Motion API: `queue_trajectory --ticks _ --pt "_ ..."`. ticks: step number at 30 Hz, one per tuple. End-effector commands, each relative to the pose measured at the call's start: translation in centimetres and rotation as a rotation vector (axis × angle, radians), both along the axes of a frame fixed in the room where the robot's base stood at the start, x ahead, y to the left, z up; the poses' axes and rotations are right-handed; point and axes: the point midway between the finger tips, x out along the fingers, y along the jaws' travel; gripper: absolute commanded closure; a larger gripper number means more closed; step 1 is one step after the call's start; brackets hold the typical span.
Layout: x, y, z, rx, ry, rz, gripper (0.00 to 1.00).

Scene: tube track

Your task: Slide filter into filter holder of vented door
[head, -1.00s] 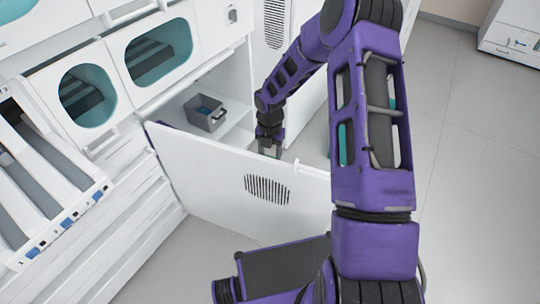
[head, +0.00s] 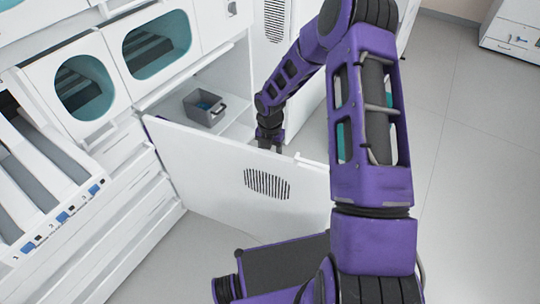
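The vented door (head: 215,185) is a white panel swung open from the cabinet, with a dark slotted vent (head: 267,184) near its middle. My gripper (head: 268,146) is behind the door's top edge, on its inner side, pointing down. Its fingertips are hidden by the door, so I cannot tell if it is open or shut. The filter holder on the door's inner face is hidden. No filter shows clearly.
A grey bin (head: 205,107) with something blue in it stands on the shelf inside the open cabinet. White cabinets with teal-rimmed windows (head: 158,48) line the left. The grey floor (head: 470,170) at the right is clear.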

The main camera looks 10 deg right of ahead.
Motion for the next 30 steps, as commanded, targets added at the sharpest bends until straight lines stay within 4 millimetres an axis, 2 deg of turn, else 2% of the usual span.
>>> queue_trajectory --ticks 4,5,10,11,30 --pt "0.02 0.00 0.04 -0.001 -0.001 0.000 1.00" --pt "0.02 0.00 0.04 -0.001 -0.001 0.000 0.44" --pt "0.02 0.00 0.05 0.000 0.000 0.000 0.14" --pt "0.02 0.00 0.05 0.000 0.000 0.000 0.11" --pt "0.03 -0.01 0.43 -0.001 -0.001 0.000 0.11"
